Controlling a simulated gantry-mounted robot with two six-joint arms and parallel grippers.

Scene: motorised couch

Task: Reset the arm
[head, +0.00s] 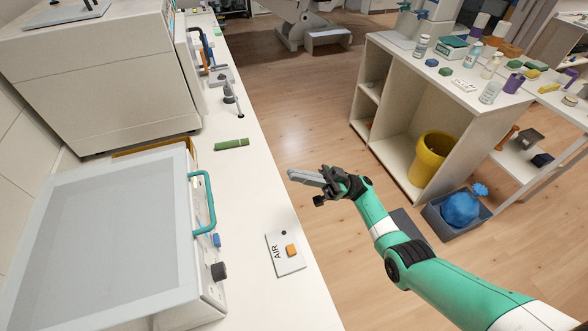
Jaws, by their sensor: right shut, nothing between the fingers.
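My right gripper (308,177) is at the end of my green and white right arm, which comes in from the lower right. The gripper is shut and empty, its fingers pointing left. It hangs over the wooden floor just right of the counter edge, apart from the counter in the picture. My left gripper does not show.
A white counter (255,195) carries a box with a teal handle (203,202), a green item (231,144) and an AIR panel (286,253) with an orange switch. Right stand a cabinet (395,130) with bottles, a yellow bin (432,158) and a blue bag (460,209).

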